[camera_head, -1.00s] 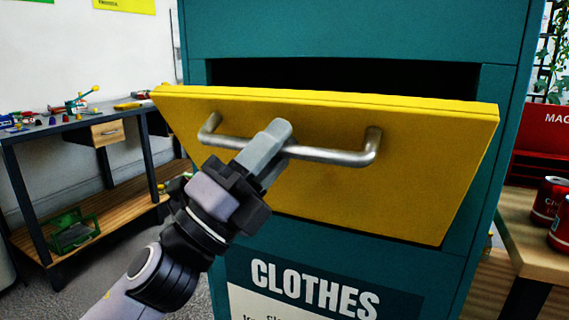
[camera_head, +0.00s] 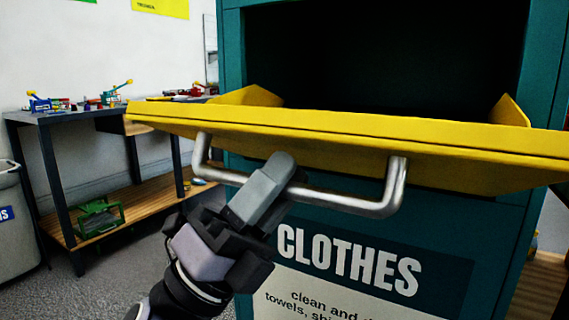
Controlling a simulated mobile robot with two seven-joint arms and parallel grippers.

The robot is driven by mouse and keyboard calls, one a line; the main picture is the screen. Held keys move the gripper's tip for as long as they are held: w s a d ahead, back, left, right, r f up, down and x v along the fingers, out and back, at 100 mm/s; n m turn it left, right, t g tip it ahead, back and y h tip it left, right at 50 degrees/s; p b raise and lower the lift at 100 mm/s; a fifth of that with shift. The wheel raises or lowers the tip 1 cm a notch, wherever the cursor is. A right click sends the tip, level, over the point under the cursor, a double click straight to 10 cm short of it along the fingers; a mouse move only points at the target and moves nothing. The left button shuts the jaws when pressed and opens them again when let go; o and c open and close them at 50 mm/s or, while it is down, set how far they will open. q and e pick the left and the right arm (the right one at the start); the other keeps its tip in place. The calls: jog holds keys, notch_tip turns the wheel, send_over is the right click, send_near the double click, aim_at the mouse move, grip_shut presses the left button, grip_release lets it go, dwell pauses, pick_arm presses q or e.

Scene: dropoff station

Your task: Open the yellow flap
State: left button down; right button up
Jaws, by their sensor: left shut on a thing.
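The yellow flap (camera_head: 340,133) of the teal clothes bin (camera_head: 232,70) is tilted far out and down towards me. A dark opening (camera_head: 400,55) shows above and behind it, with the flap's yellow side pieces at both ends. A metal bar handle (camera_head: 352,203) is fixed to the flap's front. My left gripper (camera_head: 274,176) is shut on the left-middle part of this handle, below the flap's edge. My right gripper is not in view.
A workbench (camera_head: 60,117) with small tools stands at the left, with a green crate (camera_head: 100,218) on its lower shelf. A grey bin (camera_head: 10,215) is at the far left edge. Grey floor lies open between the workbench and my arm.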

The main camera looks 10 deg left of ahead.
pick_arm(q)
notch_tip(320, 180, down, 6)
jog(key=b, duration=0.1)
jog(key=shift+s+a+b, duration=0.15)
jog(key=shift+s+b, duration=0.25)
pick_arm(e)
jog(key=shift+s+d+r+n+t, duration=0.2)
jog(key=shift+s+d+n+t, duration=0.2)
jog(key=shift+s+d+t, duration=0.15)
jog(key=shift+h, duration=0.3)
pick_arm(q)
jog(key=c, duration=1.1)
grip_release()
jog(key=shift+o, duration=0.2)
jog(key=v, duration=0.7)
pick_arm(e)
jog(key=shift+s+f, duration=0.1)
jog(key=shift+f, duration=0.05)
pick_arm(q)
jog(key=shift+a, duration=0.1)
